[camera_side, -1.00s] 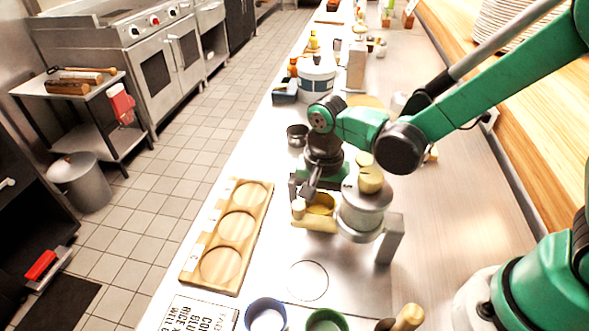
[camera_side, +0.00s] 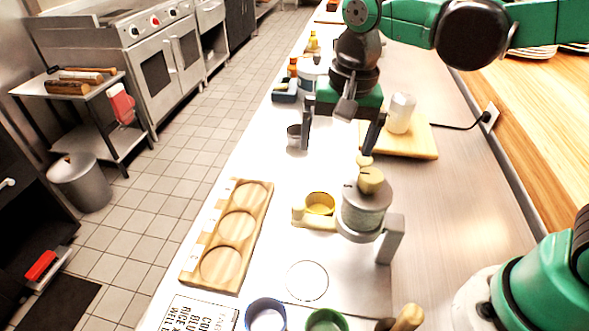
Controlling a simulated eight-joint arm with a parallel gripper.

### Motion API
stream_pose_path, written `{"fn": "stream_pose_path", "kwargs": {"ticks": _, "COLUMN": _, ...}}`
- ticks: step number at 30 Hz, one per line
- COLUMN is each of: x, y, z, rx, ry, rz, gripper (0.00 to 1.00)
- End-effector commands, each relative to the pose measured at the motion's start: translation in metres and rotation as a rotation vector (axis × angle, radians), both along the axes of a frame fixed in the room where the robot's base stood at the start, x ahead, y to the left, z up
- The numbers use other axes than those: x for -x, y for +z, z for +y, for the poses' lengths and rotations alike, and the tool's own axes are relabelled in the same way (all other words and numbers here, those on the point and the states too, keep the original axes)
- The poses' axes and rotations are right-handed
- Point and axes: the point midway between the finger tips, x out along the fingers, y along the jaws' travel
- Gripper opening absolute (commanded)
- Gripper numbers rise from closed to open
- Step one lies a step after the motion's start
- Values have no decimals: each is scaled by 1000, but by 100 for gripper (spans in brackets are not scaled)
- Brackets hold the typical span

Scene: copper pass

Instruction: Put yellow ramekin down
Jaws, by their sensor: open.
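Whether the ramekin rests on the counter or on a low yellow holder is hard to tell.
A wooden board with three round recesses (camera_side: 268,199) lies at the left, its recesses empty. A blue-rimmed bowl (camera_side: 266,315), a green bowl (camera_side: 327,320) and a printed card (camera_side: 199,314) are at the front. A drawn circle (camera_side: 307,281) marks bare counter. A cutting board (camera_side: 426,146) carries a clear jar (camera_side: 400,113).

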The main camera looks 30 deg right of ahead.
Motion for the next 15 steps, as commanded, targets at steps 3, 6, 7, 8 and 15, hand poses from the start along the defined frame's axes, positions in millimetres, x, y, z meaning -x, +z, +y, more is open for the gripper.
{"fn": "stream_pose_path", "kwargs": {"ticks": 3, "x": 12, "y": 4, "z": -25, "rx": 11, "ry": 163, "rz": -148, "gripper": 100}}
{"fn": "stream_pose_path", "kwargs": {"ticks": 6, "x": 20, "y": 4, "z": -44, "rx": 61, "ry": 317, "rz": -282, "gripper": 100}}
{"fn": "stream_pose_path", "kwargs": {"ticks": 7, "x": 23, "y": 3, "z": -49, "rx": 81, "ry": 360, "rz": -318, "gripper": 100}}
{"fn": "stream_pose_path", "kwargs": {"ticks": 8, "x": 25, "y": 2, "z": -54, "rx": 103, "ry": 398, "rz": -351, "gripper": 100}}
{"fn": "stream_pose_path", "kwargs": {"ticks": 15, "x": 34, "y": -3, "z": -74, "rx": 243, "ry": 590, "rz": -501, "gripper": 100}}
